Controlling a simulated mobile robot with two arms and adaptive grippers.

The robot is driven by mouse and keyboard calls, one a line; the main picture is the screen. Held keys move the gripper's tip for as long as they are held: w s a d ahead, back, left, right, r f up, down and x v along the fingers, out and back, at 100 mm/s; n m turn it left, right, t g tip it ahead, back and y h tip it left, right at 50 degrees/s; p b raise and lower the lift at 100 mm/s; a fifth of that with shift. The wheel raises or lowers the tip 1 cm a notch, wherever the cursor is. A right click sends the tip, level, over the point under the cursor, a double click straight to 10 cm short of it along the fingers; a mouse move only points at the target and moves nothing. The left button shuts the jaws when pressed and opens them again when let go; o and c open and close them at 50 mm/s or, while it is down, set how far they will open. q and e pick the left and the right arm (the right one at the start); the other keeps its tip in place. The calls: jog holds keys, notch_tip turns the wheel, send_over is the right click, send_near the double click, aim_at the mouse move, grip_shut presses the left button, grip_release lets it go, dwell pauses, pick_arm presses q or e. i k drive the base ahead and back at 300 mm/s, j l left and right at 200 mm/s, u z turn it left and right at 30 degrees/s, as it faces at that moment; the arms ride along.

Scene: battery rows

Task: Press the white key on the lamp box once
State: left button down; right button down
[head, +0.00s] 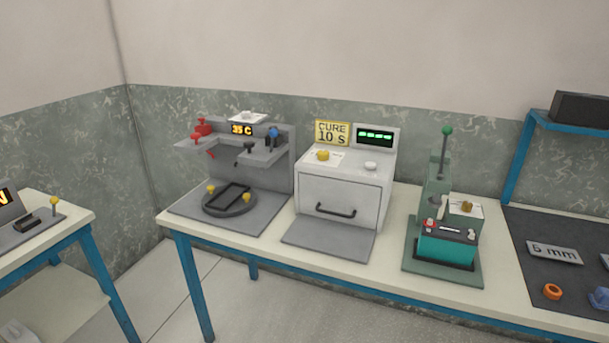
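The lamp box (340,205) is a white box on the long table, right of the grey station. A small round white key (371,166) sits on its top at the right, below a dark display (375,138) showing green dashes. A yellow knob (323,155) sits on a pale plate at the top left. A yellow sign (332,133) behind it reads "CURE 10 S". The front door with a dark handle (335,211) looks shut. Neither of my grippers is in view, and nothing touches the key.
A grey station (270,175) showing "35 C" stands left of the box. A green press (437,190) holding a teal battery (447,248) stands to the right. Farther right is a dark mat (530,232) with a "6 mm" plate. A grey plate (328,240) lies before the box.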

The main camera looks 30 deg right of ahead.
aim_at(370, 165)
jog(key=z, duration=1.3)
